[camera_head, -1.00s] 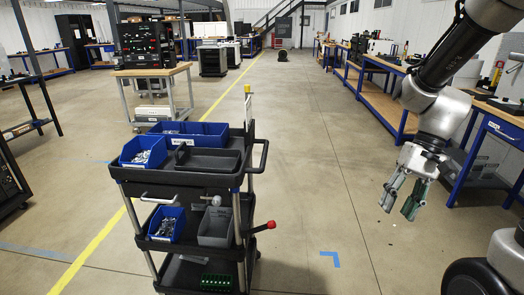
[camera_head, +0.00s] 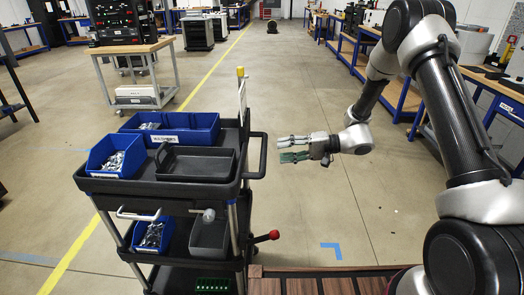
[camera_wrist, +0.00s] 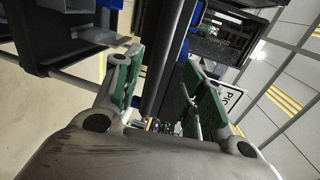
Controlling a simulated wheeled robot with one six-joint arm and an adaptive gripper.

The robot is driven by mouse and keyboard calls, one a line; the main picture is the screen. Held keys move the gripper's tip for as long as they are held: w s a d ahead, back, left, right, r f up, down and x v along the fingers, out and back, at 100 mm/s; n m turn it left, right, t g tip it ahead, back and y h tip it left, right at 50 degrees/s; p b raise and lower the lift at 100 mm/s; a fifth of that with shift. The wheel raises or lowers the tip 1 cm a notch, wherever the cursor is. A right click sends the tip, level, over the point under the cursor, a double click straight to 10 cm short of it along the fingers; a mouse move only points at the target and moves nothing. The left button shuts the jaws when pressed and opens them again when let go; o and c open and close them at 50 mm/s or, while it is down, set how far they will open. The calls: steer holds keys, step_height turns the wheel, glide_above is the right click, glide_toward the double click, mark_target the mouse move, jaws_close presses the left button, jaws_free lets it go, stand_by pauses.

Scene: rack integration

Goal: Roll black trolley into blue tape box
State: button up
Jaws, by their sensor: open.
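The black trolley (camera_head: 212,189) stands left of centre in the head view, with blue and grey bins on its shelves and a dark push handle (camera_head: 264,155) on its right side. My gripper (camera_head: 280,149) is open, just right of that handle and pointing left at it. In the wrist view, the dark handle bar (camera_wrist: 168,65) runs between the green-padded fingers of my gripper (camera_wrist: 162,85). I cannot tell whether the fingers touch the bar. A blue tape corner mark (camera_head: 331,250) lies on the floor right of the trolley; a full tape box is not visible.
A yellow floor line (camera_head: 82,237) runs behind and left of the trolley. A wooden-topped table (camera_head: 130,48) stands behind it. Blue workbenches (camera_head: 398,97) line the right side. The floor between trolley and benches is clear.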

mark_target(263, 154)
steer(key=a, duration=0.2)
steer(key=a+f, duration=0.1)
steer(key=a, duration=0.4)
steer(key=shift+a+f, duration=0.3)
steer(key=shift+a, duration=0.05)
jaws_close()
